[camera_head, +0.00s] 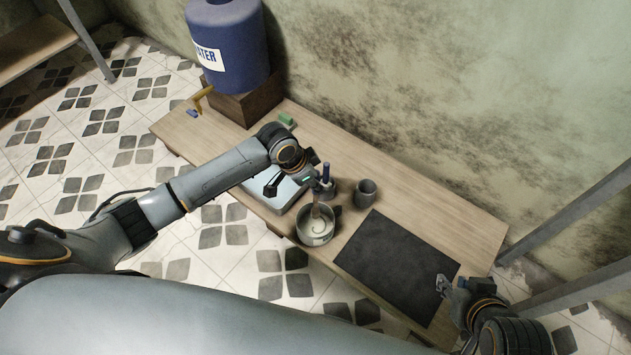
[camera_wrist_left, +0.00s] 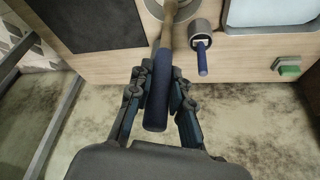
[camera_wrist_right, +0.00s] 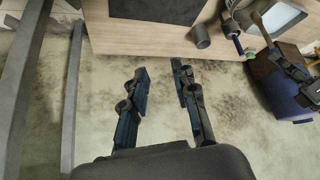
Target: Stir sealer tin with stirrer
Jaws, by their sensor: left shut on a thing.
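The sealer tin (camera_head: 318,238) is a round metal pot with pale liquid, standing near the front edge of the bench. The stirrer has a brown shaft (camera_head: 316,211) that reaches down into the tin. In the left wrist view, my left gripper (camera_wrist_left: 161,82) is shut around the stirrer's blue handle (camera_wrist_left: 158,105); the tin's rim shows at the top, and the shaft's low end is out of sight. My right gripper (camera_head: 443,286) is open and empty over the right end of the bench, and its spread fingers show in the right wrist view (camera_wrist_right: 162,80).
A grey holder (camera_wrist_left: 200,28) with a blue-handled tool stands beside the tin. A grey cup (camera_head: 366,193), dark mat (camera_head: 396,262), pale tray (camera_head: 288,200) and green block (camera_head: 286,118) are on the wooden bench (camera_head: 440,225). A blue water container (camera_head: 232,50) stands at the back left.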

